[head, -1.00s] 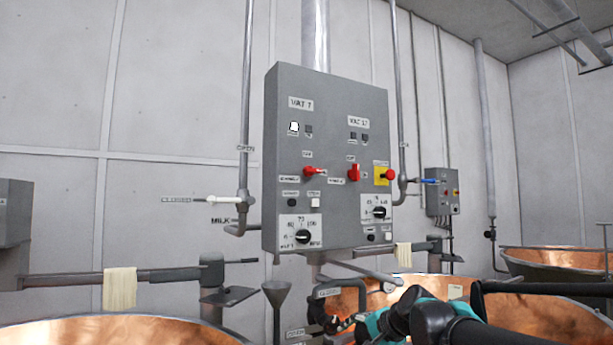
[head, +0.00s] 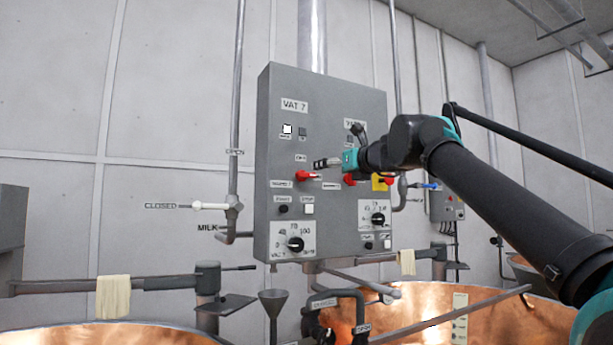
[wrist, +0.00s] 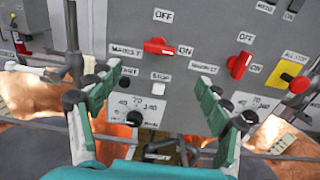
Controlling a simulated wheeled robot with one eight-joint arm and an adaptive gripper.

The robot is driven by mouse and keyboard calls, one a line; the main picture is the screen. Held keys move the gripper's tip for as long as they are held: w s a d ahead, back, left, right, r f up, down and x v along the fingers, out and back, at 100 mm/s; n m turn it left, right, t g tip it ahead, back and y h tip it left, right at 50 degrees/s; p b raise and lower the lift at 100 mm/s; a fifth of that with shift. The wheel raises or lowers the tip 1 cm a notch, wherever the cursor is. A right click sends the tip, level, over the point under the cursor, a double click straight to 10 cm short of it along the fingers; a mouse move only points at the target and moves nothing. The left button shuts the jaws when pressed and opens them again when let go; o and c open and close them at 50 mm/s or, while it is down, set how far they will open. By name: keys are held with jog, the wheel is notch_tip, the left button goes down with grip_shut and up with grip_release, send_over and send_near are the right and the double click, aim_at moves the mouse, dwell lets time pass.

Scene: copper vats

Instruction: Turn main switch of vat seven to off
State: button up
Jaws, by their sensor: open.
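The red main switch of vat 7 (head: 307,175) is on the left half of the grey control panel (head: 268,200), under the VAT 7 label. In the wrist view this red switch (wrist: 160,46) lies horizontal, with OFF written above it and ON at its right. My gripper (head: 320,163) is just right of the switch in the head view, in front of the panel. In the wrist view my gripper (wrist: 155,88) is open and empty. Its fingers are spread to either side below the switch, apart from it.
A second red switch (wrist: 240,64) stands steeply tilted at right, beside a red stop button (wrist: 299,84) on yellow. A dial (head: 295,243) and small buttons sit below. A valve pipe (head: 232,205) runs left of the panel. Copper vats (head: 120,335) stand below.

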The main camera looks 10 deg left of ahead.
aim_at(306, 174)
jog(key=x, duration=1.5)
jog(key=shift+w+a, duration=0.2)
jog(key=shift+a, duration=0.05)
jog(key=shift+c, duration=0.2)
jog(key=c, duration=1.1)
jog(key=shift+c, duration=0.2)
